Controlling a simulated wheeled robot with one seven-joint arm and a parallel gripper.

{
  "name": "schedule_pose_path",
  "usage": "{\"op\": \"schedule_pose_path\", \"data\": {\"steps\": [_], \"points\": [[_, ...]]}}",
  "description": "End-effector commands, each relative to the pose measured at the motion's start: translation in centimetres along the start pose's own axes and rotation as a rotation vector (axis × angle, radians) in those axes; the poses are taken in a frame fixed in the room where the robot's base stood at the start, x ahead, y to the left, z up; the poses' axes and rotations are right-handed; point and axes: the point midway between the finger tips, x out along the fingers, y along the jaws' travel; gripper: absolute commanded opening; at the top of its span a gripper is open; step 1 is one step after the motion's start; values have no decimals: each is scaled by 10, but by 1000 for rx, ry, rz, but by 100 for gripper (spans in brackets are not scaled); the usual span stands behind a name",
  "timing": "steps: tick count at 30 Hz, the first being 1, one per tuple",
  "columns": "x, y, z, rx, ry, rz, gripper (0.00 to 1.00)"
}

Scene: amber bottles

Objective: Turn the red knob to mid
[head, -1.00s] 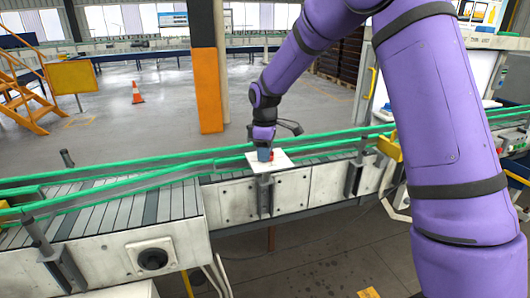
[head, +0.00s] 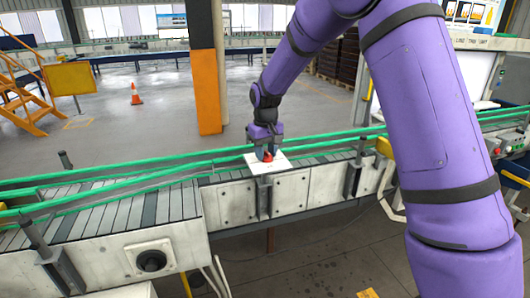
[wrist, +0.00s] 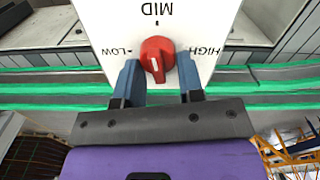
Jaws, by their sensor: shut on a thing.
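The red knob (wrist: 157,58) sits on a white panel (wrist: 118,18) marked MID, LOW and HIGH. In the wrist view the lettering is upside down, with MID at the top. A short white mark shows on the knob's lower half, on the side away from MID. My gripper (wrist: 158,76) has one blue finger on each side of the knob and is shut on it. In the head view, my gripper (head: 267,152) points down at the white panel (head: 284,163), and the red knob (head: 267,157) shows between the fingers.
The panel stands by a conveyor (head: 120,212) with green rails (head: 110,183). A black round dial (head: 152,260) is on the conveyor's near side. An orange post (head: 208,100), a traffic cone (head: 136,94) and yellow steps (head: 22,95) stand beyond on open floor.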

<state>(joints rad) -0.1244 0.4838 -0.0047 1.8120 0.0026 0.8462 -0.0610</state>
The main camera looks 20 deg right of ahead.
Motion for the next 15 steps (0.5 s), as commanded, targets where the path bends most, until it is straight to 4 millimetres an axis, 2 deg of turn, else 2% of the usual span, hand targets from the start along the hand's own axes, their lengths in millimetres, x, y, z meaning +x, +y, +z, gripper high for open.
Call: {"op": "schedule_pose_path", "data": {"steps": [6,15], "points": [[-1,1,-1,111,3,0,12],[-1,2,-1,176,3,0,12]]}}
